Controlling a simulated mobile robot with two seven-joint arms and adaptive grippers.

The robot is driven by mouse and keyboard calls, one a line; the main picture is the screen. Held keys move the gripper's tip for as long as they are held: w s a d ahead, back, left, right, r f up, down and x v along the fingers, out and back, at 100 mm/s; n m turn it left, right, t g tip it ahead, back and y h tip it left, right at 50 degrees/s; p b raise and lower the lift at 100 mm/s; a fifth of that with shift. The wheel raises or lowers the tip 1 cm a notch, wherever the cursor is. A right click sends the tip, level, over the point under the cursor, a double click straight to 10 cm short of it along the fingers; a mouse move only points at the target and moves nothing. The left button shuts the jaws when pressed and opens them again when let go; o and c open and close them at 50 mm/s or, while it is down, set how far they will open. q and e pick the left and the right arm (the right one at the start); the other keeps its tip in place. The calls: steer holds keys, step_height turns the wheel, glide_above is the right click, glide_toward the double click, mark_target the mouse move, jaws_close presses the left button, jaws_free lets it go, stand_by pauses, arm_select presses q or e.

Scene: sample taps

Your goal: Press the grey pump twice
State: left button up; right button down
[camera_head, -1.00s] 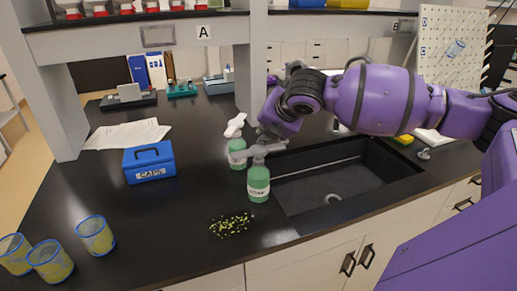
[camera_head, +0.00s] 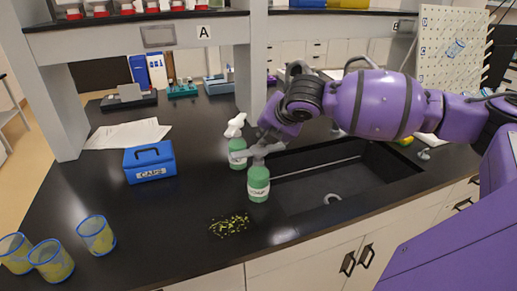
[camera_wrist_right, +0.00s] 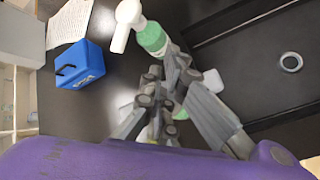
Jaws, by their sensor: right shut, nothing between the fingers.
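Two green bottles with white labels stand upright left of the sink. The front bottle (camera_head: 258,186) carries the grey pump (camera_head: 262,152), partly hidden by my right gripper. The rear bottle (camera_head: 238,160) has a white pump (camera_head: 235,125) and also shows in the right wrist view (camera_wrist_right: 152,38). My right gripper (camera_head: 266,143) is shut and empty, right over the grey pump. In the right wrist view its fingers hide most of the front bottle (camera_wrist_right: 180,112). I cannot tell for certain whether the fingertips touch the pump. My left gripper is not in view.
The sink (camera_head: 345,178) lies just right of the bottles. A blue caps box (camera_head: 150,173) stands to the left. Yellow-green bits (camera_head: 230,226) lie in front, and several blue-rimmed cups (camera_head: 97,235) stand at front left. A shelf post (camera_head: 250,65) rises behind.

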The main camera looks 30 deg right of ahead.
mark_target(264, 146)
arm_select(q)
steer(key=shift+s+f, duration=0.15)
arm_select(e)
steer(key=shift+f, duration=1.1)
stand_by(0.3)
steer(key=shift+r, duration=0.2)
stand_by(0.4)
steer(key=shift+r+p, duration=0.4)
steer(key=shift+r, duration=0.65)
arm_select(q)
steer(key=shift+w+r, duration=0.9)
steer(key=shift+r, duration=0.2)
arm_select(e)
steer(key=shift+r, duration=0.35)
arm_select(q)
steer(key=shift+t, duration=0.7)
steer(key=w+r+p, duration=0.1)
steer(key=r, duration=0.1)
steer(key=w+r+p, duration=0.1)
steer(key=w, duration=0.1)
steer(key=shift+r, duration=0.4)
arm_select(e)
step_height(264, 146, up, 5)
steer(key=shift+r, duration=0.1)
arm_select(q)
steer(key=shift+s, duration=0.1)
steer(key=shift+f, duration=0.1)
